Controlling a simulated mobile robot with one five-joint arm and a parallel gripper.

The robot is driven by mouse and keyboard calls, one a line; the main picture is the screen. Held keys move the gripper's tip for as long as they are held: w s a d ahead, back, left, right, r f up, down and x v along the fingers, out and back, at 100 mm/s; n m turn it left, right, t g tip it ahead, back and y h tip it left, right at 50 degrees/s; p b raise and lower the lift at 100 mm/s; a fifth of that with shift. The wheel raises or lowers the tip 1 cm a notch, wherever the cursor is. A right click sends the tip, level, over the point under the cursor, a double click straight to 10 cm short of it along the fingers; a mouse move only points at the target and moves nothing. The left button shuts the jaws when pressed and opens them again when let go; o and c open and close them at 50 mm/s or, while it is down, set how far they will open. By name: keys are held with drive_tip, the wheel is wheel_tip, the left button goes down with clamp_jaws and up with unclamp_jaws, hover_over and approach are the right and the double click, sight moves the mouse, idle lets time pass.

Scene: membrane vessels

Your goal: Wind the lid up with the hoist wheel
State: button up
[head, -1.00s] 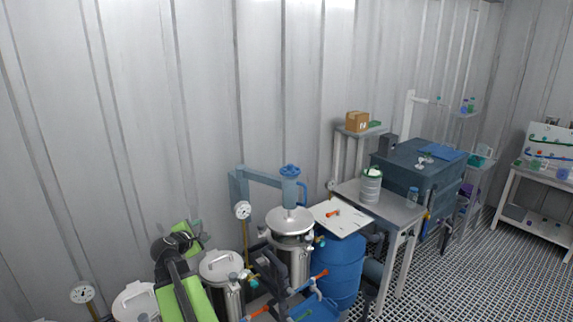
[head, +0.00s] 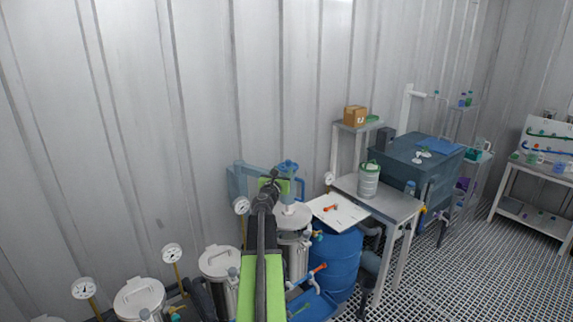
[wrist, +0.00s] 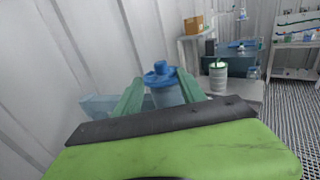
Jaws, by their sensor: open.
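The blue hoist wheel (head: 289,166) tops a pale blue upright body on a bracket at the back wall. It also shows in the wrist view (wrist: 160,74), between my two green fingers and beyond the gripper body. My gripper (head: 277,182) is open, at the left and front of the hoist in the head view. I cannot tell whether the fingers touch the wheel. The round metal lid (head: 294,217) is below the hoist, over a steel vessel (head: 296,258). My arm hides their left part, and whether the lid sits on the vessel is unclear.
Other lidded steel vessels (head: 219,261) and dial gauges (head: 172,254) stand to the left. A blue drum (head: 336,262) with a white board (head: 338,213) above it is at the right, beside a metal table (head: 388,203). The grated floor (head: 450,275) is open farther right.

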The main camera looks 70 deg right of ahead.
sight(287, 163)
drive_tip(key=d, duration=0.6)
drive_tip(key=w+d, duration=0.1)
drive_tip(key=d, duration=0.2)
drive_tip(key=shift+d, duration=0.3)
clamp_jaws()
